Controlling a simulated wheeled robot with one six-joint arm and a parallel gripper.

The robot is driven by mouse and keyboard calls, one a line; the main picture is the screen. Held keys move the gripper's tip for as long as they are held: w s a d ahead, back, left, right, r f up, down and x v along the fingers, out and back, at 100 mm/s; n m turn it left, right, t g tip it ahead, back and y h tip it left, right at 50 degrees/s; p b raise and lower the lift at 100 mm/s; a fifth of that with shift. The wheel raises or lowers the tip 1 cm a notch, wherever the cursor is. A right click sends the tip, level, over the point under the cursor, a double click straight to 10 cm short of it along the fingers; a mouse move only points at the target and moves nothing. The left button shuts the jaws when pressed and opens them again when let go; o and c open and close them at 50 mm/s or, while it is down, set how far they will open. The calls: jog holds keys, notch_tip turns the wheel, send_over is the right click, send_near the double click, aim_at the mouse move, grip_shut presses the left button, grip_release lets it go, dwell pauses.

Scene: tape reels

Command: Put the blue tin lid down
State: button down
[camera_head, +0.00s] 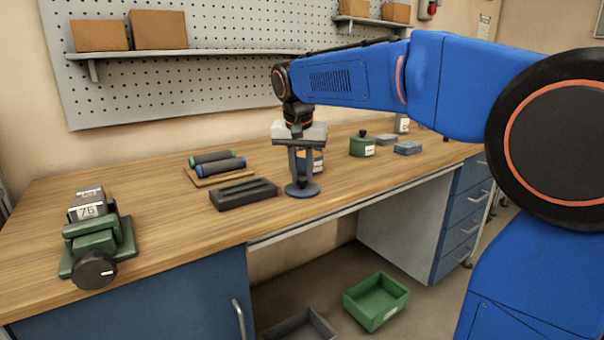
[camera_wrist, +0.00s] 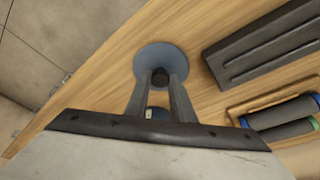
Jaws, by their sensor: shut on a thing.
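The blue tin lid (camera_head: 302,189) is a flat grey-blue disc with a dark knob, near the front edge of the wooden workbench (camera_head: 160,205). My gripper (camera_head: 302,180) points straight down and is shut on the lid's knob. In the wrist view the lid (camera_wrist: 152,58) lies beyond the two fingertips (camera_wrist: 160,80), close to the bench edge. I cannot tell whether the lid touches the bench top. A tin with a yellow and white label (camera_head: 316,161) stands just behind my gripper, partly hidden by the fingers.
A dark grooved block (camera_head: 243,194) lies left of the lid, with two rollers (camera_head: 220,165) on a board behind it. A green vise-like device (camera_head: 97,245) is front left. Green bin (camera_head: 376,300) is on the floor.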

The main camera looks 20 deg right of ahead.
jog(key=c, duration=1.5)
grip_release()
jog(key=shift+f, duration=0.1)
jog(key=v, duration=1.2)
jog(key=shift+s, duration=0.1)
jog(key=s+d+f+n, duration=0.1)
jog(key=s+d+f, duration=0.2)
jog(key=s+f, duration=0.6)
jog(key=s+d+f+n+t+y, duration=0.1)
jog(key=s+d+f+n, duration=0.1)
jog(key=s+f, duration=0.8)
jog(key=s+d+f+n+t, duration=0.1)
jog(key=s+d+f+n, duration=0.1)
jog(key=s+f, duration=0.8)
jog(key=shift+s+d, duration=0.55)
jog(key=shift+d, duration=0.25)
jog(key=shift+r, duration=0.1)
